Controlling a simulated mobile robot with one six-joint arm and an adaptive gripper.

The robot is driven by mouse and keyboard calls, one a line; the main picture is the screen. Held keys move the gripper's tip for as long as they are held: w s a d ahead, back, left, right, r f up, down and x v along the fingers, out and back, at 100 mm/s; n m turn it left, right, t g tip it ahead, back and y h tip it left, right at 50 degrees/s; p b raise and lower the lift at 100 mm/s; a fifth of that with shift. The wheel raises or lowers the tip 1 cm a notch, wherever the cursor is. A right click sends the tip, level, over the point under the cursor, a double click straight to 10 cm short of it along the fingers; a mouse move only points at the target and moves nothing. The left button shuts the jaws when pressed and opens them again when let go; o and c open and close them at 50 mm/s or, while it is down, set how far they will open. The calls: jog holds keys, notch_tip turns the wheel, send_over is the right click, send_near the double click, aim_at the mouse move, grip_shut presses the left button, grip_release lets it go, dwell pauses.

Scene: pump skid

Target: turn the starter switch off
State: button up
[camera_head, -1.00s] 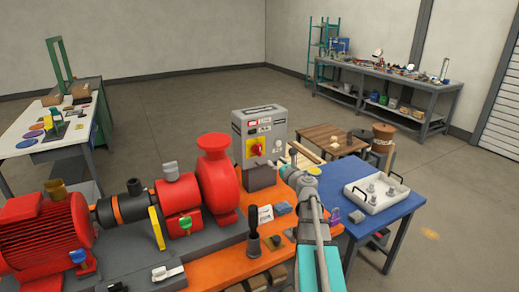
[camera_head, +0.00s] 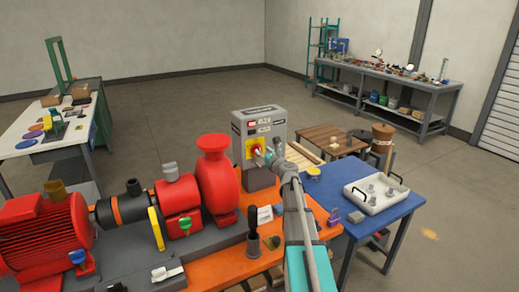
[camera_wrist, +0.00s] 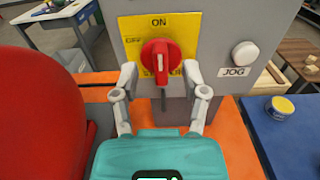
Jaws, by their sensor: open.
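The starter switch is a red rotary knob (camera_wrist: 161,62) on a yellow plate (camera_wrist: 185,27) marked ON at the top and OFF at the upper left. Its handle stands close to upright, toward ON. The plate is on the front of the grey starter box (camera_head: 268,131). My gripper (camera_wrist: 161,78) is open, with one finger on each side of the knob's lower part. I cannot tell whether the fingers touch it. In the head view my gripper (camera_head: 263,158) reaches the box front and hides part of the knob.
A white JOG button (camera_wrist: 244,54) sits right of the switch. The red pump (camera_head: 219,175) stands close on the left. A blue table (camera_head: 385,213) with a white tray (camera_head: 352,196) and a yellow tin (camera_wrist: 281,107) is at the right.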

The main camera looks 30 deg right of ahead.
aim_at(260, 148)
jog(key=shift+w, duration=1.85)
grip_shut()
